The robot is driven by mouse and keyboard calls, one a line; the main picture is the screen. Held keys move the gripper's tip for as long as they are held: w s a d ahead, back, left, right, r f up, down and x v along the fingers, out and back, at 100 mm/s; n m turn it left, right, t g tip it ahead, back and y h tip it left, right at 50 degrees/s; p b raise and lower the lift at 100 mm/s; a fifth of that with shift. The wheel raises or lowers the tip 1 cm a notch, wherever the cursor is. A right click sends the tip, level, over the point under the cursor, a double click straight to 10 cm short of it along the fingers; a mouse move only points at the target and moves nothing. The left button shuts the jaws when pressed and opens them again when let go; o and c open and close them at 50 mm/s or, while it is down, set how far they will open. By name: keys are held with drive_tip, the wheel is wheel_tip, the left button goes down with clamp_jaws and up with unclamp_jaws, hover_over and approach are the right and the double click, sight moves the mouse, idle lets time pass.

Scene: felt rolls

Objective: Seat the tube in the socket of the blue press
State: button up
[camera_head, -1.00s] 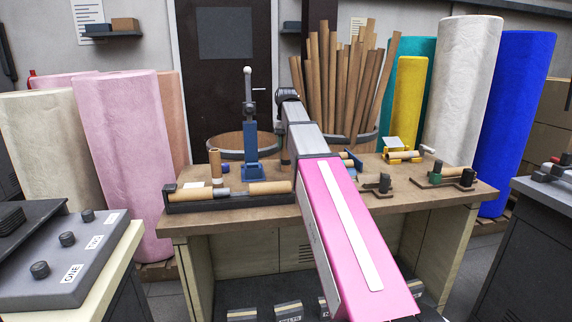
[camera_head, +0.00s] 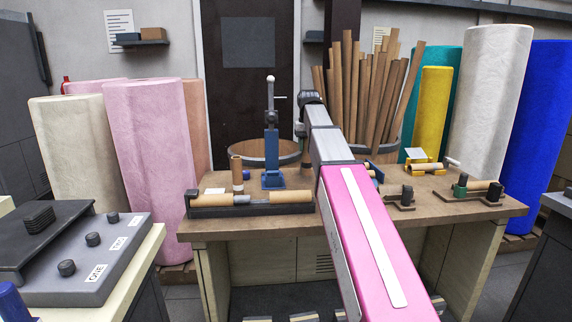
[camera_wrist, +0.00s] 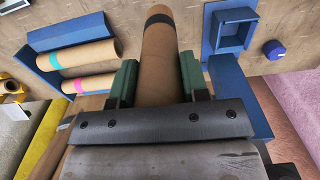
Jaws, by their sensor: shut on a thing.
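My gripper (camera_wrist: 160,82) shows in the wrist view with its green fingers shut on a brown cardboard tube (camera_wrist: 160,48) with a black band near its far end. The blue press (camera_wrist: 232,38) lies to the right of the tube there, its square socket apart from the tube. In the head view the blue press (camera_head: 271,150) stands upright on the bench, just left of my arm's far end. The gripper and the held tube are mostly hidden there by my arm.
A blue rack (camera_wrist: 42,42) holds tubes with teal and pink bands. A blue cap (camera_wrist: 273,49) lies beside the press. On the bench (camera_head: 330,210), a black tray (camera_head: 250,209) with tubes, an upright tube (camera_head: 237,173) and a yellow holder (camera_head: 413,168) stand around.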

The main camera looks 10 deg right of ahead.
sight(273, 152)
idle(0.3)
drive_tip(key=w+a+r, duration=0.2)
drive_tip(key=a, duration=0.2)
drive_tip(key=w+a+r, duration=0.2)
drive_tip(key=a, duration=0.2)
drive_tip(key=w+a+r, duration=0.2)
drive_tip(key=a+r, duration=0.1)
drive_tip(key=a, duration=0.2)
drive_tip(key=shift+w+r, duration=0.1)
drive_tip(key=shift+w, duration=0.15)
drive_tip(key=shift+f, duration=5.85)
